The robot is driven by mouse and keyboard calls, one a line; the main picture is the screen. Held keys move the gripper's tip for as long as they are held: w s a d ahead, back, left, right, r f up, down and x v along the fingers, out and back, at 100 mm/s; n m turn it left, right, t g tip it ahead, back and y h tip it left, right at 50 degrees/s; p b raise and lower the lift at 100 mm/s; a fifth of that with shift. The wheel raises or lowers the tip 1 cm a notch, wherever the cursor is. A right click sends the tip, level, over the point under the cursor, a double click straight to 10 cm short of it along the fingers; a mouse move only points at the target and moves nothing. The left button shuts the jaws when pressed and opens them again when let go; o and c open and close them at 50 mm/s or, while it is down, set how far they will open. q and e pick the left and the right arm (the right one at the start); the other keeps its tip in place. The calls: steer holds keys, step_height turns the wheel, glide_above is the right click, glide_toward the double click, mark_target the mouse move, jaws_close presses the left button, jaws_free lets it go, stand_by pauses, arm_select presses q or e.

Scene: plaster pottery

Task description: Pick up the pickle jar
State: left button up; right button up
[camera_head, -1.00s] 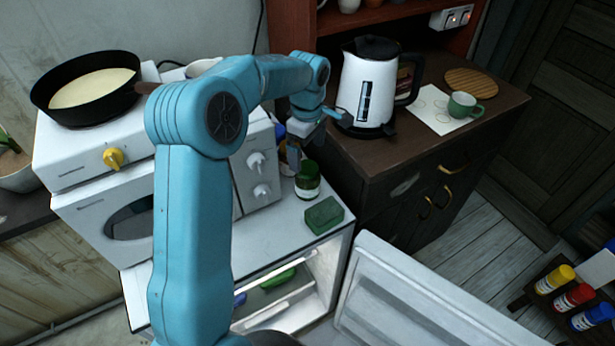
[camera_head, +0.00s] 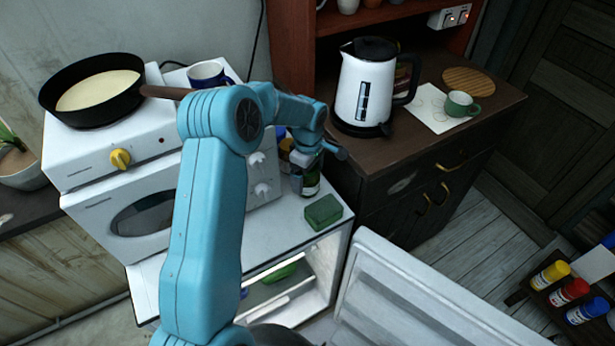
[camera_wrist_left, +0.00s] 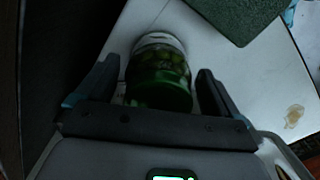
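The pickle jar (camera_head: 312,187) is a small green glass jar standing on the white fridge top (camera_head: 283,228), beside the toaster oven. My left gripper (camera_head: 305,165) is down at the jar and hides its upper part in the head view. In the left wrist view, the jar (camera_wrist_left: 160,78) sits between the two fingers of my left gripper (camera_wrist_left: 156,70), green contents showing through the glass. The fingers are apart, with a gap on each side of the jar. My right gripper is not in view.
A green sponge (camera_head: 323,212) lies just in front of the jar. A white kettle (camera_head: 364,92) stands on the dark cabinet to the right. The white oven (camera_head: 145,205) is to the left, with a pan (camera_head: 92,95) on top. The fridge door (camera_head: 410,300) hangs open.

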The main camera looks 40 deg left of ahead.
arm_select(q)
steer(key=shift+a, duration=0.1)
steer(key=c, duration=1.3)
steer(key=shift+r, duration=0.1)
